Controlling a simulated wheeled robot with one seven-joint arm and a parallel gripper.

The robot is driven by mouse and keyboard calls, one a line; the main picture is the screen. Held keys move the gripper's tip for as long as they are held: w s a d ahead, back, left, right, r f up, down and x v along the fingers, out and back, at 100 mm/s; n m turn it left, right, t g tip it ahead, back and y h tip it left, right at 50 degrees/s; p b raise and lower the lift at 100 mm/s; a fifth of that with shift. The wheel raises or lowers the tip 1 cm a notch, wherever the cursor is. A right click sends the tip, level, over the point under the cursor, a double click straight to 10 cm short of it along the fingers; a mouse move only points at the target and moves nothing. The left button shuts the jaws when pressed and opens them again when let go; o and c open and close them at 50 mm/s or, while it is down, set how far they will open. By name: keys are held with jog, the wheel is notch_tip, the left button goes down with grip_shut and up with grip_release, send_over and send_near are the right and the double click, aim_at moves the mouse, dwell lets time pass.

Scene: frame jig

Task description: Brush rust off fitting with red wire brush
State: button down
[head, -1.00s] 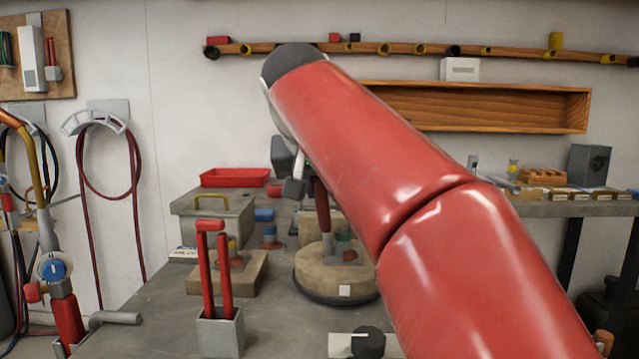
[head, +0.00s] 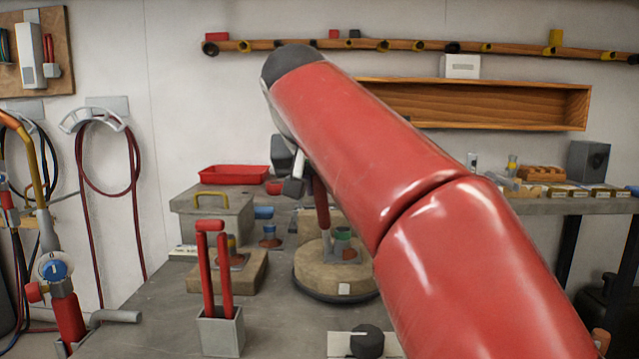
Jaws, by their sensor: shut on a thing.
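My gripper (head: 300,178) is mostly hidden behind my red arm; only a grey part of it shows at the arm's far end. It is shut on the red wire brush (head: 321,203), which points down with its grey lower end over a round wooden stand (head: 312,277). On the stand is a fitting with a green band and a copper-brown base (head: 347,250). The brush's lower end is just left of the fitting; I cannot tell if they touch.
A wooden block with another fitting (head: 238,270) is left of the stand. A grey holder with two red handles (head: 220,332) stands in front. A grey box (head: 215,222) and red tray (head: 234,174) are behind.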

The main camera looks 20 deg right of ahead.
jog(key=shift+s+a+b, duration=0.2)
jog(key=shift+s+a, duration=0.05)
jog(key=shift+s, duration=0.55)
jog(key=shift+s+a+b, duration=0.2)
jog(key=shift+s, duration=0.55)
notch_tip(320, 180, up, 7)
jog(key=p, duration=0.2)
send_over(321, 196)
jog(key=s, duration=0.1)
jog(key=shift+s+a, duration=0.2)
jog(key=shift+a, duration=0.2)
